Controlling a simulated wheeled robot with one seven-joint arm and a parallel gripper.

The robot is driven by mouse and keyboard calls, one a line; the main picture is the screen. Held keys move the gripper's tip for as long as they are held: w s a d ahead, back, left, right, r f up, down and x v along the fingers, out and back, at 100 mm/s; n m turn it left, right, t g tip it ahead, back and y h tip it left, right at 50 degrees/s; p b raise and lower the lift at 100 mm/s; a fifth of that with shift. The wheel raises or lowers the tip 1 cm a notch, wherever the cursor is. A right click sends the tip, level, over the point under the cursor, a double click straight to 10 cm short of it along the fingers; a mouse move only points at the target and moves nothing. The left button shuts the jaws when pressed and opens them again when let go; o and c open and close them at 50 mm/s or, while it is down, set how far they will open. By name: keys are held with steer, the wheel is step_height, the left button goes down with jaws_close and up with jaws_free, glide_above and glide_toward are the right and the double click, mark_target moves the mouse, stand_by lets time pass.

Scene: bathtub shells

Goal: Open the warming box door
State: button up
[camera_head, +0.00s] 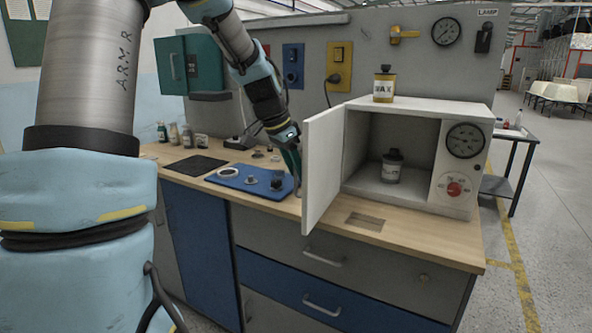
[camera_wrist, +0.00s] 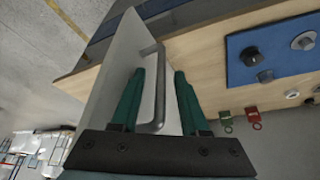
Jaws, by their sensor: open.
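The white warming box (camera_head: 425,108) stands on the wooden bench with its front open. Its door (camera_head: 323,165) is swung well out from the left side, showing the inside with a small dark can (camera_head: 391,168). My gripper (camera_head: 292,165) is at the outer face of the door in the head view. In the wrist view my gripper (camera_wrist: 158,105) has its two green fingers apart, with the grey door handle (camera_wrist: 158,88) between them. The handle lies nearer the left finger; I cannot tell if they touch. The handle is hidden in the head view.
A yellow wax can (camera_head: 384,86) stands on top of the box. A blue board (camera_head: 245,181) with knobs lies on the bench left of the door. A dark mat (camera_head: 195,165) and several bottles are farther left. The bench front edge has drawers below.

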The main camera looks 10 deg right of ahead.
steer(key=b+v, duration=0.2)
steer(key=v, duration=0.8)
steer(key=shift+r, duration=0.4)
steer(key=shift+a, duration=0.1)
steer(key=s+a+f+n+y, duration=0.2)
steer(key=s+a+f+n, duration=0.4)
steer(key=a+f, duration=0.3)
steer(key=s+a+f+n+y, duration=0.2)
steer(key=s+a+f+n, duration=0.5)
steer(key=a+f, duration=0.3)
steer(key=shift+s+f, duration=0.4)
steer(key=shift+s, duration=0.4)
steer(key=shift+o, duration=0.3)
steer(key=shift+a, duration=0.1)
